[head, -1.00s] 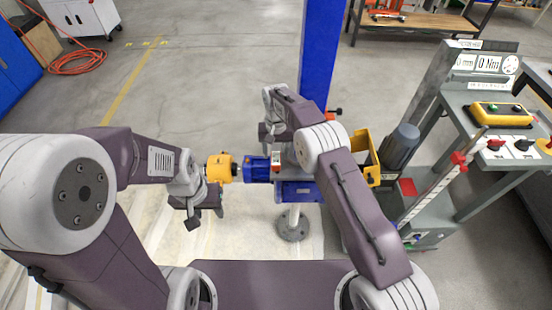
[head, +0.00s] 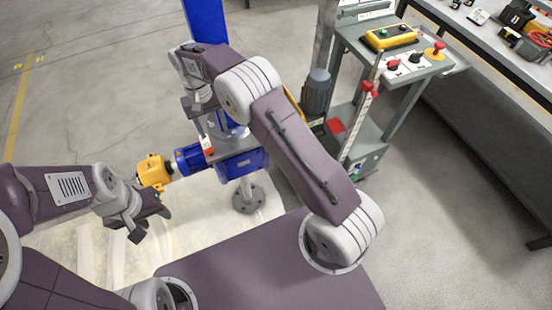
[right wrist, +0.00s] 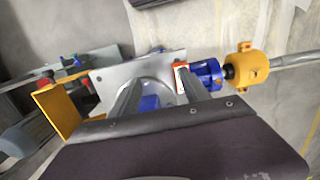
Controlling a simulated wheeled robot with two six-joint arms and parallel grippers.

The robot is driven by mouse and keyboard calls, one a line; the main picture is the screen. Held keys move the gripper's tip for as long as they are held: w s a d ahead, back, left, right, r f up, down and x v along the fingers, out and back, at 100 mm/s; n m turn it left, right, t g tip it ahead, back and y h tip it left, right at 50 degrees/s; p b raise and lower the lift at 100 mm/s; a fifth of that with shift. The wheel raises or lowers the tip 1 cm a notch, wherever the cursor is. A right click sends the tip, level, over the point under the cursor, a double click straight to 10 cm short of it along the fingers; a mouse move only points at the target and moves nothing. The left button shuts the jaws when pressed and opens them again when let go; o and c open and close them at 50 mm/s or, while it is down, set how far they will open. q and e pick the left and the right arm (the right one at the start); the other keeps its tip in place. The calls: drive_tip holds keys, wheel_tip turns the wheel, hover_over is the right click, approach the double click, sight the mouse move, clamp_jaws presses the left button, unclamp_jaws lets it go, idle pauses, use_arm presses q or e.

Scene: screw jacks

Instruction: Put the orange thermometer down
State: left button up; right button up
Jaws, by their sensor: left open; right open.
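The orange thermometer (head: 207,145), a small orange block with a white face, is at the jack's gearbox beside a blue motor (head: 188,159). It also shows in the right wrist view (right wrist: 181,78), close to the right-hand finger. I cannot tell whether they touch. My right gripper (head: 212,126) is open above the gearbox; its two grey fingers (right wrist: 160,75) are spread in the wrist view. My left gripper (head: 150,218) is open and empty at the lower left, in front of the yellow coupling housing (head: 153,171).
A grey plate (right wrist: 103,83) lies under the right fingers, with a yellow guard (right wrist: 62,112) beside it. To the right stand a grey motor (head: 316,92), an upright scale (head: 361,120) and a control bench (head: 430,68). Floor at far left is clear.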

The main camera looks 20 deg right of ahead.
drive_tip(key=s+d, duration=0.4)
drive_tip(key=s, duration=0.3)
drive_tip(key=s+d+r+t, duration=0.1)
drive_tip(key=s+d, duration=0.4)
drive_tip(key=s, duration=0.3)
drive_tip(key=s+d+t, duration=0.1)
drive_tip(key=s+d, duration=0.3)
drive_tip(key=s, duration=0.3)
drive_tip(key=shift+s+d+r, duration=0.2)
drive_tip(key=shift+s+d, duration=0.1)
drive_tip(key=shift+d, duration=0.1)
use_arm(q)
drive_tip(key=shift+s, duration=0.1)
use_arm(e)
drive_tip(key=shift+s, duration=0.1)
use_arm(q)
drive_tip(key=shift+c, duration=0.2)
idle(3.1)
